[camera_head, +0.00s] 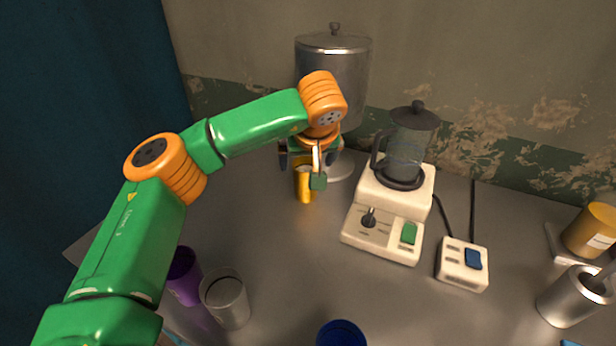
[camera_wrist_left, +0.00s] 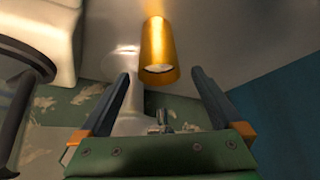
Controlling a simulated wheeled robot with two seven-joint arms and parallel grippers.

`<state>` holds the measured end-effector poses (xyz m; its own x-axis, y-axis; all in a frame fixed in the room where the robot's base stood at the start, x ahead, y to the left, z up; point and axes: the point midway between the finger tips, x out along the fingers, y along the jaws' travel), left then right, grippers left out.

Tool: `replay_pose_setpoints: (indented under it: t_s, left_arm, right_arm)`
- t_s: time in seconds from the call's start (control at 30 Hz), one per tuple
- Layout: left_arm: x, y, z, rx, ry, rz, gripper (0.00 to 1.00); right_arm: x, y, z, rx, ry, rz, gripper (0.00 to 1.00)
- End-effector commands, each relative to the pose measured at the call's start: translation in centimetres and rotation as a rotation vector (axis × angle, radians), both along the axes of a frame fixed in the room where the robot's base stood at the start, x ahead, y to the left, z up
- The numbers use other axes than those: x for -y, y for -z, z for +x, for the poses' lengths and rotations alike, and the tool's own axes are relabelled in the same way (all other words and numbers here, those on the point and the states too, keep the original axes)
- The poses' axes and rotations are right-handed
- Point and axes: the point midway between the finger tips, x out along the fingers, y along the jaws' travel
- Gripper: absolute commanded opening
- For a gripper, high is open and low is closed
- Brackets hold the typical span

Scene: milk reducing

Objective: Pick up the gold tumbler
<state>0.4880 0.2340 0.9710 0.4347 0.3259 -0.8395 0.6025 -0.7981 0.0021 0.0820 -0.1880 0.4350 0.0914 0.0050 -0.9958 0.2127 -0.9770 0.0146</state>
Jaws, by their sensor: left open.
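The gold tumbler (camera_head: 305,187) stands on the grey table in front of the steel dispenser, partly hidden by my left arm's wrist parts in the head view. My left gripper (camera_head: 312,161) is at the tumbler, over its far side. In the left wrist view the tumbler (camera_wrist_left: 158,46) lies just beyond the open fingertips of my left gripper (camera_wrist_left: 161,76), roughly centred between them. Nothing is held, and the fingers appear apart from it. My right gripper is not in view.
The steel dispenser (camera_head: 348,75) stands close behind the tumbler. A cream blender-like machine (camera_head: 383,225) with a dark jug is to the right, beside a switch box (camera_head: 462,264). A purple cup (camera_head: 183,277), a grey cup (camera_head: 227,300) and a blue cup (camera_head: 341,335) stand nearer the front.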

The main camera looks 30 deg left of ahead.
Motion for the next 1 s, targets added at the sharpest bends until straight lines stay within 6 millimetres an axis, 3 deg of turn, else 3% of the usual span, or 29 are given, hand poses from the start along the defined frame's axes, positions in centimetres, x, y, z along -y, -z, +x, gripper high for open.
replay_pose_setpoints:
  t_s: [0.13, 0.37, 0.73, 1.0]
  left_arm:
    - [-0.8, 1.9, 0.9, -0.002, -0.001, 0.001, 1.00]
    - [-0.9, 2.2, 1.0, 0.001, 0.000, 0.001, 1.00]
    - [-0.8, 2.2, 1.0, 0.001, 0.000, 0.001, 0.00]
    - [-0.8, 2.1, 1.0, 0.001, 0.001, 0.000, 0.00]
  right_arm:
    - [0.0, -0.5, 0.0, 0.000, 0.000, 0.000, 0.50]
    - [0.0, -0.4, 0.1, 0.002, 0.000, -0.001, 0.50]
    - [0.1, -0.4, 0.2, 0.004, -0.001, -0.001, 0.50]
    - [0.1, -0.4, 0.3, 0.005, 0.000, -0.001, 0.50]
